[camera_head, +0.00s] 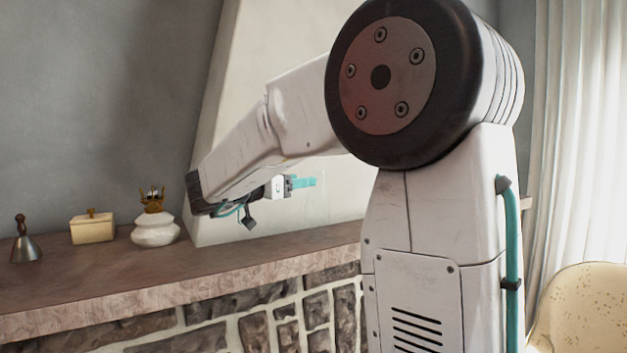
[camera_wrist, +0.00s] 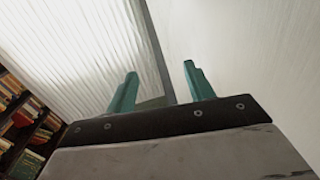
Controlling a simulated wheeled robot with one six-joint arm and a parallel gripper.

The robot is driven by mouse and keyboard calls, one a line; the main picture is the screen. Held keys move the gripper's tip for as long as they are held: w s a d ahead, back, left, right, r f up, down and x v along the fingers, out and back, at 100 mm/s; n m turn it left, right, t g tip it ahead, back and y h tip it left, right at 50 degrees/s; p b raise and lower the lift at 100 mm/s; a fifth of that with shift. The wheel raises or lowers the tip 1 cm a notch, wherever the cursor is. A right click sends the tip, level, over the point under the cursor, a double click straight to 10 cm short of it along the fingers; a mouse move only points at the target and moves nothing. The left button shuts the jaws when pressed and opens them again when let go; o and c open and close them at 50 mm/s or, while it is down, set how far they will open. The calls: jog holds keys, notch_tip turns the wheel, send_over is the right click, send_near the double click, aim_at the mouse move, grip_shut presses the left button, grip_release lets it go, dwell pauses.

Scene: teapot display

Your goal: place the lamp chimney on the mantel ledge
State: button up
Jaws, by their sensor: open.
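My gripper (camera_head: 305,182) is in front of the pale chimney breast, above the mantel ledge (camera_head: 90,285). In the wrist view its two teal fingers (camera_wrist: 160,72) stand apart with nothing between them. The ledge is a brown top with a rough stone front edge. I see no lamp chimney in either view. A squat white lamp base (camera_head: 155,232) with a brass crown-like top stands on the ledge, left of my gripper. My arm hides the right part of the ledge.
A cream lidded box (camera_head: 92,228) and a small dark metal bell (camera_head: 25,242) stand at the ledge's left. The front strip of the ledge is clear. A speckled yellow chair (camera_head: 585,310) and white curtain (camera_head: 580,130) are at right. The wrist view shows bookshelves (camera_wrist: 30,125).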

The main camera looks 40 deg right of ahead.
jog(key=shift+w+a, duration=0.1)
jog(key=shift+a, duration=1.6)
dwell(0.6)
